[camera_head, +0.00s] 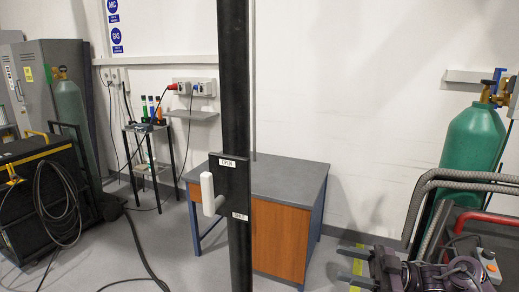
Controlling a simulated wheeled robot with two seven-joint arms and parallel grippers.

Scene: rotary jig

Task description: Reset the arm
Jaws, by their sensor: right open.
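A black upright post (236,90) stands in the middle of the view. It carries a dark plate (237,190) with a white label (227,163) at the top that seems to read OPEN, and a second label (240,216) low on the right, too small to read surely. A white, upright handle (207,190) sticks out at the plate's left side, and a short light piece joins it to the plate. My right gripper (346,266) is low at the right, its two dark fingers apart and empty, pointing left, well away from the handle. My left gripper is not in view.
A grey-topped bench (285,178) with an orange-brown front stands behind the post. A green gas cylinder (473,150) and grey hoses are at the right. A black case with coiled cable (45,190) and a small black stand (150,130) are at the left. Cable crosses the floor.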

